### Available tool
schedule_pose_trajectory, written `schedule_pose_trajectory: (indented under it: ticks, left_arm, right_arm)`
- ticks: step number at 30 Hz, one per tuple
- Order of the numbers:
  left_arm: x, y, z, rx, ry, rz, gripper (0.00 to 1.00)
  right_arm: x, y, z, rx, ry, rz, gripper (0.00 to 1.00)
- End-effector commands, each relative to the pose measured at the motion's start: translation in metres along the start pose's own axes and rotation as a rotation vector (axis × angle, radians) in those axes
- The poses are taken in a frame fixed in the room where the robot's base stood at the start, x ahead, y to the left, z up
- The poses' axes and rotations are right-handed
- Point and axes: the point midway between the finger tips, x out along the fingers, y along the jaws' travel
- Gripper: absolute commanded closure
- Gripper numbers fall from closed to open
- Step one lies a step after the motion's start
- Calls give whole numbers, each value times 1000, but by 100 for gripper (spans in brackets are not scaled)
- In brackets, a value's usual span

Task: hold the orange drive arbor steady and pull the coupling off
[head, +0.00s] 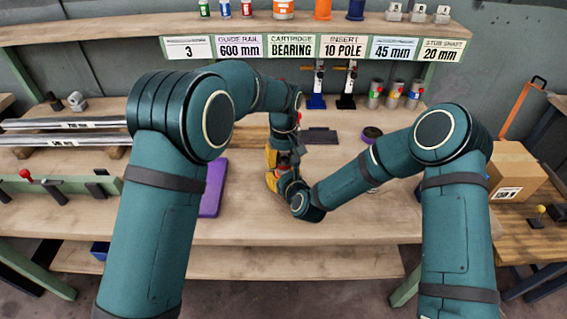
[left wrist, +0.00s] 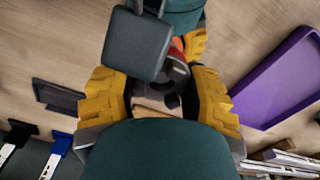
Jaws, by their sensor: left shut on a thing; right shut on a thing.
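My left gripper (head: 272,157) and right gripper (head: 274,181) meet at the middle of the bench, their yellow fingers close together. In the left wrist view, the left gripper's yellow fingers (left wrist: 160,95) are shut around a dark grey round coupling (left wrist: 170,86) with a red part at its edge. A small orange piece, seemingly the drive arbor (left wrist: 177,43), shows just beyond it, beside a yellow finger of the right gripper. The right gripper seems shut on this arbor, which is mostly hidden. I cannot tell whether arbor and coupling are still joined.
A purple tray (head: 212,190) lies left of the grippers. A dark flat plate (head: 319,136) and a purple ring-like part (head: 371,133) lie behind to the right. Blue and black upright tools (head: 317,101) and several canisters stand at the back. A cardboard box (head: 500,170) stands far right.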

Motion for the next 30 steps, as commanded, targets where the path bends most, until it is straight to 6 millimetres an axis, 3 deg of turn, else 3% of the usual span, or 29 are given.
schedule_pose_trajectory:
  ticks: [6,12,24,25,27,30]
  left_arm:
    - [-45,0,-1,0,4,4,97]
    - [-74,0,0,0,3,3,97]
    - [-83,0,0,0,0,0,97]
    - [-83,0,0,0,0,0,97]
    - [-83,0,0,0,0,0,97]
    - [-83,0,0,0,0,0,97]
  right_arm:
    - [0,0,1,0,-2,0,99]
    - [0,0,1,0,-2,0,99]
    - [0,0,1,0,-2,0,99]
    - [0,0,1,0,-2,0,43]
    - [0,0,1,0,-1,0,18]
    - [0,0,0,0,-1,0,14]
